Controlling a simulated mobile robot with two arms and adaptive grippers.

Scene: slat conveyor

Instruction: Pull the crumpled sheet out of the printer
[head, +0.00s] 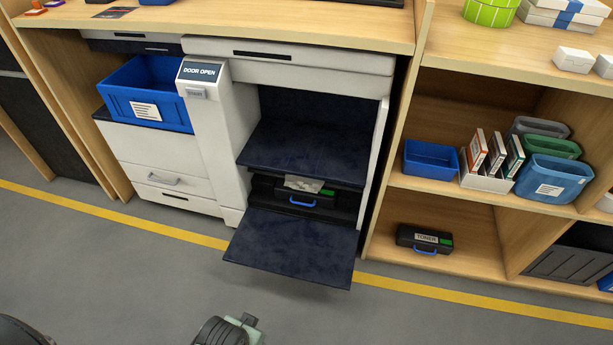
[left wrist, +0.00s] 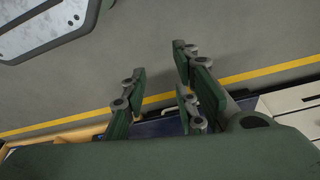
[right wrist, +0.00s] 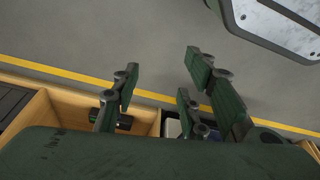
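The white printer (head: 295,62) stands with its front flap (head: 292,246) folded down; its small screen (head: 200,72) reads "DOOR OPEN". The crumpled sheet (head: 303,184) is a small pale, wrinkled piece in the lower opening. It lies over the dark toner cartridge (head: 308,199) with a blue handle, and part of it is hidden under the dark shelf above. My left gripper (left wrist: 160,80) is open and empty; part of it shows at the bottom edge of the head view (head: 230,330), short of the flap. My right gripper (right wrist: 158,82) is open and empty, over the floor.
A blue bin (head: 148,95) sits in the printer's left side. Right of the printer, a wooden shelf unit (head: 480,215) holds blue trays, boxes, bins and a toner cartridge (head: 423,239). The grey floor (head: 130,270) in front is clear, crossed by a yellow line.

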